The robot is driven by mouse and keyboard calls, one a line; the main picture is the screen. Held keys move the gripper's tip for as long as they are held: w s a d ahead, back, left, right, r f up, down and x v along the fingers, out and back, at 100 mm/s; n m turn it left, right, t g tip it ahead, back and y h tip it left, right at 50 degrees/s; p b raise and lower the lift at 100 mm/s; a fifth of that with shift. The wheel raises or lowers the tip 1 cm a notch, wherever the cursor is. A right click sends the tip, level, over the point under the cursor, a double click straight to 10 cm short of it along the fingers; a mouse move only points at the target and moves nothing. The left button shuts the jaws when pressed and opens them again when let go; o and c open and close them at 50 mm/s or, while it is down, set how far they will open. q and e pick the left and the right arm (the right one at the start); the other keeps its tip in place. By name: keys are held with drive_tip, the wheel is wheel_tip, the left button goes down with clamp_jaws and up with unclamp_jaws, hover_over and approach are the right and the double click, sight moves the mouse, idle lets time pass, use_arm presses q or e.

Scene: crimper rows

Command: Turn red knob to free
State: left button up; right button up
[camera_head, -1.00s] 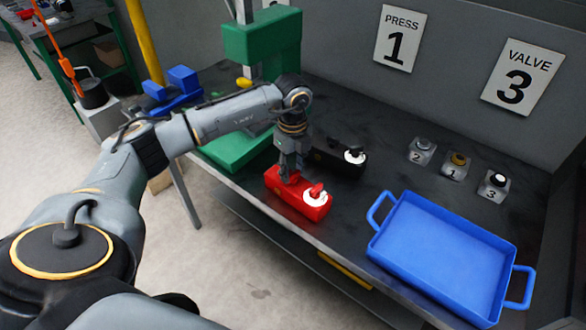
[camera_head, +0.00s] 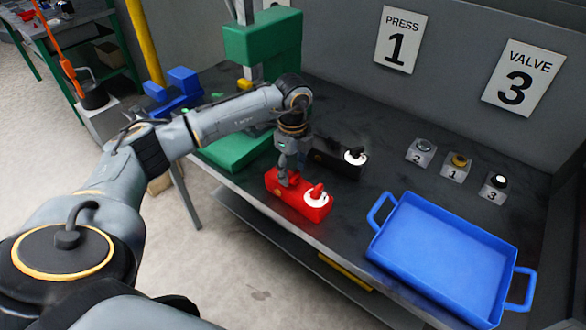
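A red box (camera_head: 285,199) sits on the dark bench near its front edge. A red knob (camera_head: 317,191) stands on a white round dial at the box's right end. My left gripper (camera_head: 288,180) points down at the left part of the red box, to the left of the knob. Its fingertips are at or just above the box top; I cannot tell whether they touch it or what is between them. A black box (camera_head: 338,163) with a dark knob (camera_head: 355,154) on a white dial stands behind. My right gripper is not in view.
A blue tray (camera_head: 440,262) lies at the right of the bench. Several numbered blocks, one marked 2 (camera_head: 421,152), stand behind it. A green press (camera_head: 262,48) stands at the left. Wall signs read PRESS 1 and VALVE 3.

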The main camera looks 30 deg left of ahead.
sight(293, 173)
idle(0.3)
use_arm(q)
wheel_tip(293, 173, up, 12)
idle(0.4)
idle(0.4)
